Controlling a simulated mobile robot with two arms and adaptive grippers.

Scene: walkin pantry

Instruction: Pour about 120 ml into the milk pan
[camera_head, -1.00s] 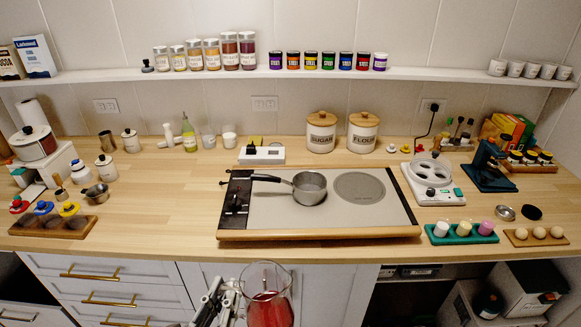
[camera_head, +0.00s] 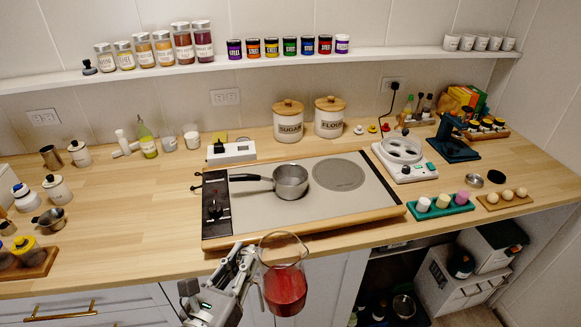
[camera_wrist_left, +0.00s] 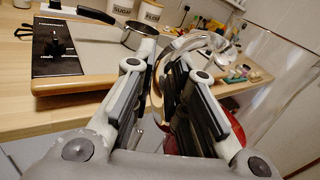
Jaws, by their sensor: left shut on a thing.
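The milk pan (camera_head: 291,183) is a small metal saucepan with a dark handle pointing left. It sits on the left part of the cooktop (camera_head: 262,212), and nothing shows in it. My left gripper (camera_head: 257,262) is shut on a clear glass jug (camera_head: 285,283) holding red liquid. The jug hangs in front of the counter's front edge, roughly below the pan in the head view, apart from it. The jug looks close to upright. In the left wrist view the fingers (camera_wrist_left: 165,88) close around the jug's glass handle, and the pan (camera_wrist_left: 139,36) shows beyond. My right gripper is not in view.
Sugar and flour canisters (camera_head: 288,121) stand at the back. A white hotplate-like device (camera_head: 404,158) and a green candle tray (camera_head: 440,207) are at right. Bare counter (camera_head: 125,215) lies left of the cooktop.

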